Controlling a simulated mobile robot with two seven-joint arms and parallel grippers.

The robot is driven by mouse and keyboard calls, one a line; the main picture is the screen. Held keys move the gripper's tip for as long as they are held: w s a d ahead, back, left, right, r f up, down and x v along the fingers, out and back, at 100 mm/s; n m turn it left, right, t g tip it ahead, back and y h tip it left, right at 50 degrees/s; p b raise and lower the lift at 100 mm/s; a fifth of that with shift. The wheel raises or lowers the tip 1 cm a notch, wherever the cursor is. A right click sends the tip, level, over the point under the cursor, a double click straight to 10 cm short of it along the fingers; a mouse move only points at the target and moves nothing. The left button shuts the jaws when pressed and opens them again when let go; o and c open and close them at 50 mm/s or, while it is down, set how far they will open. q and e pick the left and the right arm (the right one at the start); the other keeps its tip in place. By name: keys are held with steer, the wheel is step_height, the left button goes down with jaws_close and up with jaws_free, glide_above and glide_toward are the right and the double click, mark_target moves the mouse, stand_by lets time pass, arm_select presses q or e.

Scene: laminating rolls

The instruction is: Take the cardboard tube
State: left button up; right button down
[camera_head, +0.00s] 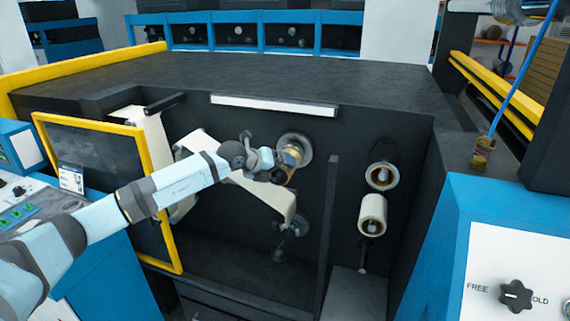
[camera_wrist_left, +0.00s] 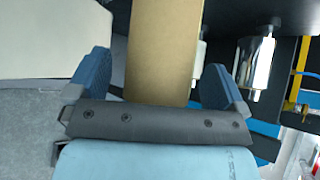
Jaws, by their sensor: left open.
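The cardboard tube (camera_head: 292,156) is brown and sits on a round holder on the dark machine wall, near the middle of the head view. My left gripper (camera_head: 276,167) is at the tube and hides part of it. In the left wrist view the tube (camera_wrist_left: 163,45) runs between the two blue fingers of my left gripper (camera_wrist_left: 156,66). The fingers are open, with a visible gap on each side of the tube. The tube's lower end is hidden behind the dark gripper body. My right gripper is not in view.
A pale film web (camera_head: 262,200) runs just below my left arm. Two more rolls, an upper roll (camera_head: 382,175) and a lower roll (camera_head: 372,214), sit to the right beyond a dark upright divider (camera_head: 328,235). A yellow-framed door (camera_head: 152,150) stands at left.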

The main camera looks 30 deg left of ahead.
arm_select(q)
steer(key=shift+w+f, duration=0.15)
steer(key=shift+w, duration=0.05)
steer(key=c, duration=1)
